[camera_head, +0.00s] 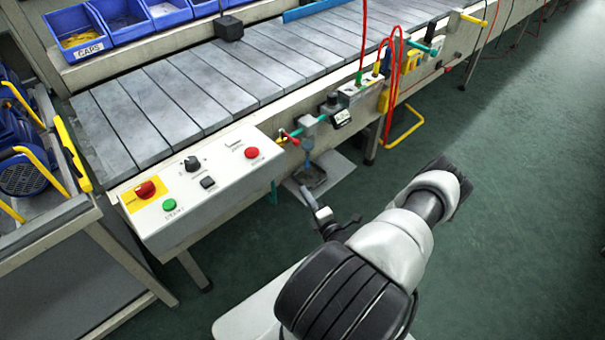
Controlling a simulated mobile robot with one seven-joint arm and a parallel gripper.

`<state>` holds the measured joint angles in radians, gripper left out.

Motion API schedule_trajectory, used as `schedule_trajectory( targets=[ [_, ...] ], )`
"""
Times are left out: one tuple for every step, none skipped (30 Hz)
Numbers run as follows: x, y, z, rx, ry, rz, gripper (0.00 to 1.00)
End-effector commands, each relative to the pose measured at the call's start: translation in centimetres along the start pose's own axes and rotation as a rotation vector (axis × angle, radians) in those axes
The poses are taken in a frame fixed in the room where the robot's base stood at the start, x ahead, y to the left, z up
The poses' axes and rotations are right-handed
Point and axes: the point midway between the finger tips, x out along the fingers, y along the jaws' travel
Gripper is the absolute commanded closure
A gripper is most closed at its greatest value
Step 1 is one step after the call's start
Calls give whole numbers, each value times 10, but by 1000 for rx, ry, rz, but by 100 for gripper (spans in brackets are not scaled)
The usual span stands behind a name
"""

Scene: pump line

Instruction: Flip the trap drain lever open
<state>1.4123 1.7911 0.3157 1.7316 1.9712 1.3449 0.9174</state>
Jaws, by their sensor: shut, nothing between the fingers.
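The trap (309,122) is a small grey fitting on the green pipe along the conveyor's front side, with a bluish part hanging below it. A red lever (290,138) sits on the pipe just left of the trap. The drain lever at the trap's lower end is too small to make out, so I cannot tell its position. My gripper (308,194) is shut and empty, low in front of the conveyor, below the trap and near the dark drain pan (312,176). I cannot tell whether it touches anything. My arm hides part of the floor.
A control box (200,187) with red and green buttons stands left of the trap. A pale floor plate (330,171) lies under the pan. Red hoses (388,85) and a yellow bracket (408,127) are to the right. Open green floor (500,190) lies right of my arm.

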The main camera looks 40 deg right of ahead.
Motion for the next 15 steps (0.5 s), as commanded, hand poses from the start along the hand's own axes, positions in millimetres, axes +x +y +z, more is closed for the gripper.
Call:
schedule_trajectory(
  targets=[
    [1,0,0,-1,1,0,100],
    [3,0,0,-1,2,1,100],
    [6,0,-1,-1,2,1,100],
    [8,0,-1,-2,3,2,100],
    [12,0,-1,-2,3,2,100],
    [18,0,-1,-2,2,3,100],
    [23,0,-1,-3,2,3,100],
    [28,0,-1,-3,4,3,100],
    [36,-1,-1,-4,4,3,100],
    [43,-1,-1,-3,3,4,100],
    [50,-1,-2,-4,4,4,100],
    [59,-1,-2,-3,4,3,100],
    [66,-1,-2,-4,4,3,100],
    [72,-1,-2,-4,4,5,100],
    [81,-1,-2,-4,4,3,100]
  ],
)
